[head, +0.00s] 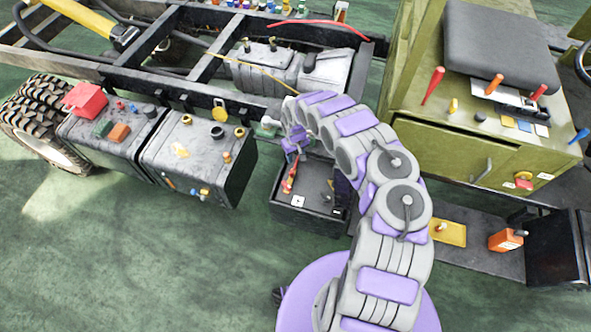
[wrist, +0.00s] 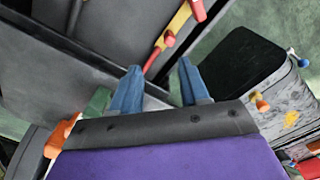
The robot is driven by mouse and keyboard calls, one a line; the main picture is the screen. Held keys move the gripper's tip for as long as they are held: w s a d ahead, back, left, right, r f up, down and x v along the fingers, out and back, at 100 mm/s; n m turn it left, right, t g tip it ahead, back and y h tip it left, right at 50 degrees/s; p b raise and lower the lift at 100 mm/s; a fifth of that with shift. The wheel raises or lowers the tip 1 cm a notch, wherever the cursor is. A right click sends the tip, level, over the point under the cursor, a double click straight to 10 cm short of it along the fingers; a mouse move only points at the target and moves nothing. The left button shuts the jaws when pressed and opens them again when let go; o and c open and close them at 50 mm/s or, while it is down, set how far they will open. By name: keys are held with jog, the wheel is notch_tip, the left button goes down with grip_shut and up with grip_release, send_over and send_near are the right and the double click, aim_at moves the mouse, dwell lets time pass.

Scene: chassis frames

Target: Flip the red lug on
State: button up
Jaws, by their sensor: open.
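A small red part (head: 289,182), which may be the red lug, stands in the open dark box (head: 308,213) below my gripper (head: 292,155). In the wrist view, a red lever end (wrist: 197,9) on a yellow strip shows at the top, with an orange-red knob (wrist: 169,39) below it. My gripper's two blue fingers (wrist: 160,68) are apart with nothing between them. The orange-red knob appears just beyond the fingertips; I cannot tell whether they touch. My arm hides part of the box's right side in the head view.
Grey battery-like boxes (head: 200,160) with knobs stand left of the dark box, beside a black chassis rail (head: 90,70). An olive cabinet (head: 440,150) with a red knob (head: 523,181) stands to the right. The green floor (head: 130,260) is open at the front left.

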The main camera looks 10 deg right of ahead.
notch_tip(320, 180, up, 8)
jog(key=p, duration=0.5)
jog(key=shift+p, duration=0.3)
dwell(0.5)
jog(key=shift+d, duration=0.1)
notch_tip(320, 180, up, 17)
dwell(0.8)
jog(key=shift+r, duration=0.1)
dwell(0.4)
